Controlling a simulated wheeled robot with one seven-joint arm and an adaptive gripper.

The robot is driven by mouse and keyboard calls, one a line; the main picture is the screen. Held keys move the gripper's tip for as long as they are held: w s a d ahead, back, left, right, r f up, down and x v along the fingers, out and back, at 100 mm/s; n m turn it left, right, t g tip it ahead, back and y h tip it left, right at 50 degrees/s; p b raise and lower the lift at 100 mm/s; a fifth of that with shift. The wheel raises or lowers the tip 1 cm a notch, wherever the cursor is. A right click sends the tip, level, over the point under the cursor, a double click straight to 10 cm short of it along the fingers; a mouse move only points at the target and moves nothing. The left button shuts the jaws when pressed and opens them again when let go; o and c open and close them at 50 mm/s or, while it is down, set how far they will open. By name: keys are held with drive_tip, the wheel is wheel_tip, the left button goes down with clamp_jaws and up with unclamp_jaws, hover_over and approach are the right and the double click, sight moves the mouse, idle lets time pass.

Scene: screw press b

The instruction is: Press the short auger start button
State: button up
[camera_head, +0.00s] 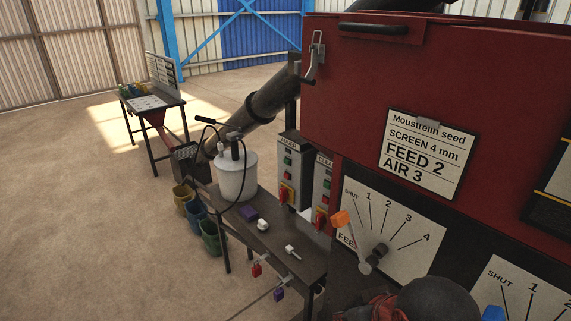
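A tall grey control box (293,178) with a label that seems to read "AUGER" stands beside the red machine, behind the small table. The lettering by the buttons is too small to read, so I cannot tell which is the short auger start. My gripper is not in view.
An orange-tipped lever (341,219) sits before the feed dial (402,235). An unidentified dark rounded object (437,299) is lower right. Open floor (90,235) lies left.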

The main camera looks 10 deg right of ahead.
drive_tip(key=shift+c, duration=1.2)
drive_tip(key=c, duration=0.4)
